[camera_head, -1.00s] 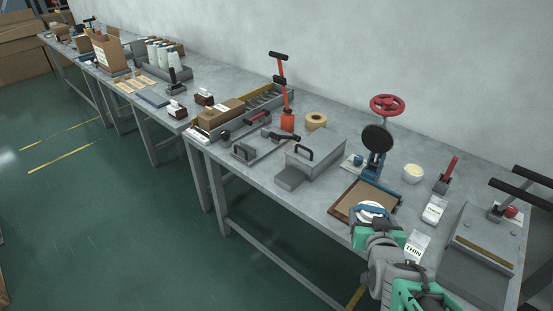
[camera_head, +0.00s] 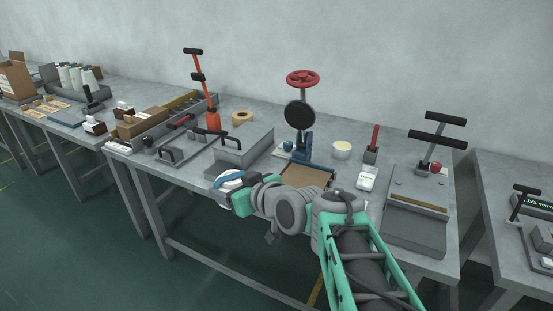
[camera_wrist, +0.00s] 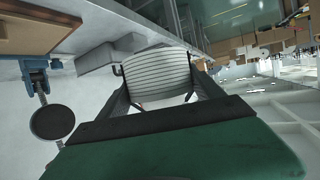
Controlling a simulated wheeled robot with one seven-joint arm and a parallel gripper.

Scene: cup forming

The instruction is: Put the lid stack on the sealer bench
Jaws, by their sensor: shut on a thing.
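My gripper (camera_wrist: 157,88) is shut on the lid stack (camera_wrist: 158,72), a pale round stack with many thin ridged layers, in the wrist view. Its two dark fingers grip the stack from opposite sides. In the head view, the stack's white edge (camera_head: 228,203) shows at the end of my arm, beside a blue part, over the front edge of the long grey bench (camera_head: 180,180). My forearm hides part of the bench front. Which bench is the sealer bench cannot be told by any label I can read.
A brown-rimmed tray (camera_head: 305,176) lies before a blue press with a red wheel (camera_head: 303,78). A grey box (camera_head: 240,150) stands left of it. A grey machine with long black handles (camera_head: 415,225) fills the bench's right end. Another bench (camera_head: 495,215) stands beyond a gap.

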